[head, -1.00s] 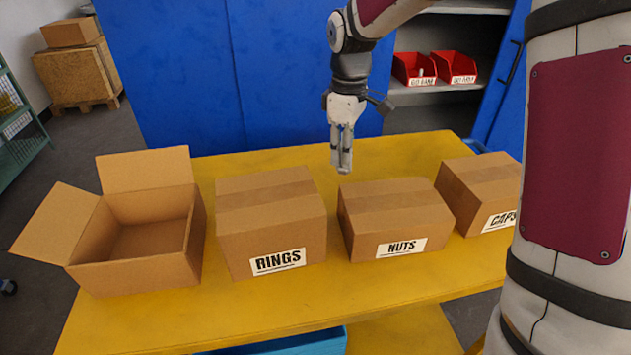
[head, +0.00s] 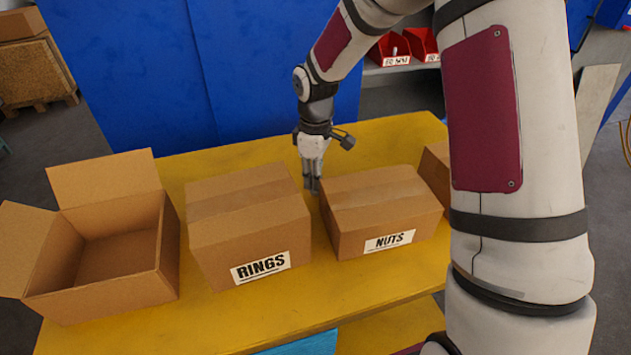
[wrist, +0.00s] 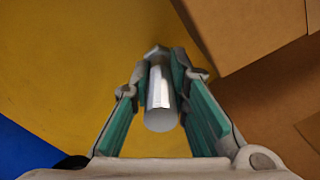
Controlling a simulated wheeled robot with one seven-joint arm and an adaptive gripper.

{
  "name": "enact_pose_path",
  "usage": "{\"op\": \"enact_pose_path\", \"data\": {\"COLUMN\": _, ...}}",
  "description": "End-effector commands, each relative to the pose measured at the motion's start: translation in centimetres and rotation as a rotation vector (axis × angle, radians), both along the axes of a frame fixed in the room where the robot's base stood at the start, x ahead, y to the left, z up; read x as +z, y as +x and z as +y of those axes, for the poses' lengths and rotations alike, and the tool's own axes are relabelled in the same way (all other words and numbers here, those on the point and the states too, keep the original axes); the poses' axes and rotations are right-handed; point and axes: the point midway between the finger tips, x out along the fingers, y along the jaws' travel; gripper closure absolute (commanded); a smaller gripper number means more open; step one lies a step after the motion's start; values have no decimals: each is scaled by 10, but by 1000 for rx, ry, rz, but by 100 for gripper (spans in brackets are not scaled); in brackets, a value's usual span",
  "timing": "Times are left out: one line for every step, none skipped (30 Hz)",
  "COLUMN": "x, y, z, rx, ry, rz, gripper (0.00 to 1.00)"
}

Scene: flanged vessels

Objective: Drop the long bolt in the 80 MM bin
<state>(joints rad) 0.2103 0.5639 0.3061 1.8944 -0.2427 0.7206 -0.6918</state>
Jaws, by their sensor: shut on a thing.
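My gripper (head: 313,186) is low over the yellow table, by the gap between the RINGS and NUTS boxes. In the wrist view its teal-padded fingers (wrist: 160,92) are shut on a grey metal bolt (wrist: 160,100). The bolt's round shank end faces the camera, and its wider head shows at the fingertips. In the head view the bolt cannot be made out. Two red bins, a left one (head: 389,50) and a right one (head: 424,44), sit on a grey shelf at the back. Their labels are too small to read surely.
An open, empty-looking cardboard box (head: 110,255) stands at left on the yellow table (head: 390,290). The closed RINGS box (head: 245,235) and NUTS box (head: 375,215) flank my gripper. Another box (head: 435,175) is partly behind my arm. A blue cabinet (head: 270,80) stands behind.

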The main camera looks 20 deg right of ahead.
Motion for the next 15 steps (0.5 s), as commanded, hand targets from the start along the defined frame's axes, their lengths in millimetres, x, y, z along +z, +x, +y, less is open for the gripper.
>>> {"op": "enact_pose_path", "data": {"x": -8, "y": -1, "z": 0, "rx": 1, "ry": 0, "rz": 3, "gripper": 100}}
{"op": "enact_pose_path", "data": {"x": -11, "y": -1, "z": 0, "rx": 1, "ry": 0, "rz": 3, "gripper": 100}}
{"op": "enact_pose_path", "data": {"x": -15, "y": -1, "z": 0, "rx": 0, "ry": 0, "rz": 1, "gripper": 100}}
{"op": "enact_pose_path", "data": {"x": -16, "y": -1, "z": 0, "rx": 0, "ry": 0, "rz": 1, "gripper": 100}}
{"op": "enact_pose_path", "data": {"x": -17, "y": 0, "z": 0, "rx": 0, "ry": 0, "rz": 0, "gripper": 100}}
{"op": "enact_pose_path", "data": {"x": -17, "y": 0, "z": 0, "rx": 0, "ry": -1, "rz": -1, "gripper": 100}}
{"op": "enact_pose_path", "data": {"x": -17, "y": 0, "z": 0, "rx": 0, "ry": -1, "rz": -1, "gripper": 100}}
{"op": "enact_pose_path", "data": {"x": -17, "y": 0, "z": 0, "rx": 0, "ry": -1, "rz": -1, "gripper": 100}}
{"op": "enact_pose_path", "data": {"x": -17, "y": 0, "z": 0, "rx": 0, "ry": -1, "rz": -1, "gripper": 100}}
{"op": "enact_pose_path", "data": {"x": -16, "y": 0, "z": 0, "rx": 0, "ry": -1, "rz": -1, "gripper": 100}}
{"op": "enact_pose_path", "data": {"x": -17, "y": 0, "z": 0, "rx": 0, "ry": -1, "rz": -1, "gripper": 100}}
{"op": "enact_pose_path", "data": {"x": -17, "y": 0, "z": 0, "rx": 0, "ry": -1, "rz": -1, "gripper": 100}}
{"op": "enact_pose_path", "data": {"x": -18, "y": 0, "z": 0, "rx": 0, "ry": 0, "rz": 0, "gripper": 100}}
{"op": "enact_pose_path", "data": {"x": -19, "y": 0, "z": 0, "rx": 0, "ry": 0, "rz": 0, "gripper": 100}}
{"op": "enact_pose_path", "data": {"x": -20, "y": 0, "z": 0, "rx": 0, "ry": -1, "rz": 1, "gripper": 82}}
